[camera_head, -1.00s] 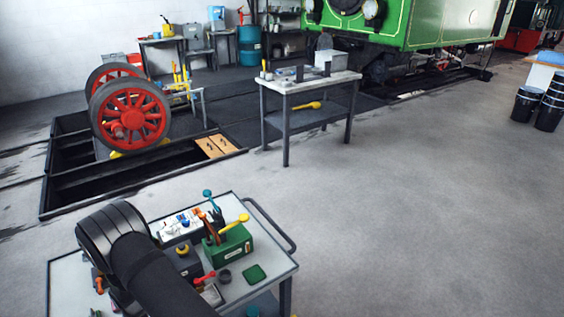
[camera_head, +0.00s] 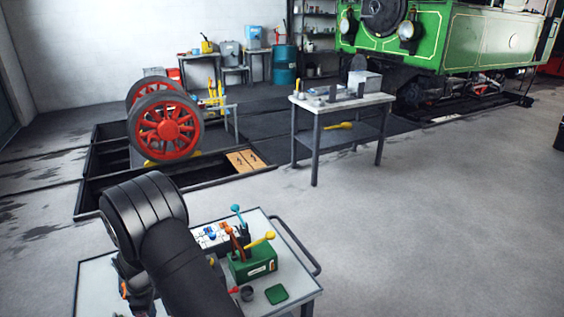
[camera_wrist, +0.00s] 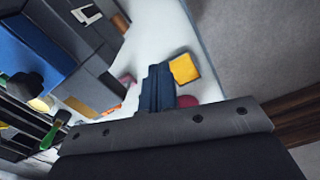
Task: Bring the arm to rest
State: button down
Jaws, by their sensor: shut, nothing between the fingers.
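My black arm (camera_head: 150,215) rises in the front left of the head view, bent over a grey-topped work trolley (camera_head: 97,285). It hides part of the trolley top. My gripper (camera_wrist: 158,88) shows in the wrist view as dark ribbed fingers, closed together with nothing held. They point over a pale surface. A yellow block (camera_wrist: 184,68) lies just right of the fingertips in that picture; I cannot tell whether they touch. In the head view the gripper itself is hidden or too unclear to make out.
A green tool holder (camera_head: 252,264) with coloured handles and a green pad (camera_head: 277,294) are on the trolley. Beyond it are a pit with red-spoked wheels (camera_head: 168,132), a workbench (camera_head: 372,99) and a green locomotive (camera_head: 480,40). Open floor lies to the right.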

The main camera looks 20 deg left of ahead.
jog(key=shift+w+d+r+m, duration=0.2)
jog(key=shift+w+r+m, duration=0.15)
jog(key=shift+r+m, duration=0.3)
jog(key=shift+w+d+r+m, duration=0.2)
jog(key=shift+w+r+m, duration=0.15)
jog(key=shift+r+m, duration=0.3)
jog(key=shift+r, duration=0.1)
jog(key=c, duration=1.2)
grip_release()
jog(key=o, duration=0.4)
jog(key=shift+w+r, duration=0.1)
jog(key=shift+w, duration=0.1)
jog(key=o, duration=0.8)
jog(key=w+r+n, duration=0.2)
jog(key=w+r, duration=0.3)
jog(key=w, duration=0.3)
jog(key=shift+d, duration=0.25)
jog(key=w+d+r+n, duration=0.45)
jog(key=w+r, duration=0.55)
jog(key=w, duration=0.3)
jog(key=f, duration=1)
jog(key=shift+d+f, duration=0.1)
jog(key=shift+d, duration=0.2)
